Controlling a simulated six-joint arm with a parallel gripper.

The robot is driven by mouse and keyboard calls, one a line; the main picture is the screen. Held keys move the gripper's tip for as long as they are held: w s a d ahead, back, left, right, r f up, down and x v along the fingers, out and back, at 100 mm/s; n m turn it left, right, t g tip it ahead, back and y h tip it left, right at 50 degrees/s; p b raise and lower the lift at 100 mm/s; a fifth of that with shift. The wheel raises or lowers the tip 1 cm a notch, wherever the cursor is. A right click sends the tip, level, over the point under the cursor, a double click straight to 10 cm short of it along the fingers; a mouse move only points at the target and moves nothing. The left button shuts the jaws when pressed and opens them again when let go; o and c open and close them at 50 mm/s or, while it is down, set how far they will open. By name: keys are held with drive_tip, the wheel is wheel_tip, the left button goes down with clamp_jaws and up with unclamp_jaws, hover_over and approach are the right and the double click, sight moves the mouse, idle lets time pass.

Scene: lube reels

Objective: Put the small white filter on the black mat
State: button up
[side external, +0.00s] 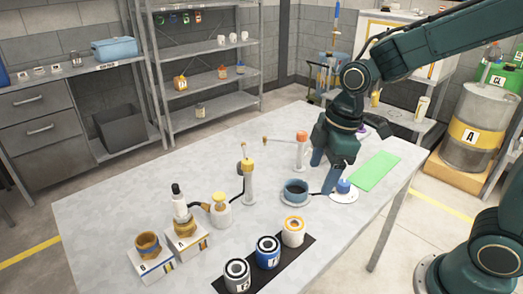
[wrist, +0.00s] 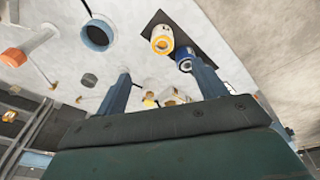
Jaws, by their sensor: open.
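The black mat (side external: 285,264) lies at the front of the table, and it shows at the top of the wrist view (wrist: 186,27). A white can-shaped filter with an orange rim (side external: 292,232) stands upright on its far end; it also shows in the wrist view (wrist: 162,41). A blue can (side external: 267,252) and a white-and-black can (side external: 237,275) stand beside it on the mat. I cannot tell for sure which is the small white filter. My gripper (side external: 324,187) is open and empty, fingers pointing down near the table, behind the mat. Its fingers are wide apart in the wrist view (wrist: 162,80).
An orange-topped post (side external: 301,150) stands behind. Boxes marked A (side external: 188,243) and B (side external: 152,263) are front left. A green sheet (side external: 366,172) lies right.

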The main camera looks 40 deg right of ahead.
drive_tip(key=s+d+r+m+t, duration=0.2)
drive_tip(key=s+r+m, duration=0.2)
drive_tip(key=s, duration=0.3)
drive_tip(key=s+d+r+m+t+h, duration=0.1)
drive_tip(key=s+d+r+m, duration=0.1)
drive_tip(key=s+r+m, duration=0.3)
drive_tip(key=shift+s+d+m+t, duration=0.4)
drive_tip(key=shift+s+m, duration=0.5)
drive_tip(key=shift+s, duration=0.25)
drive_tip(key=shift+c, duration=0.2)
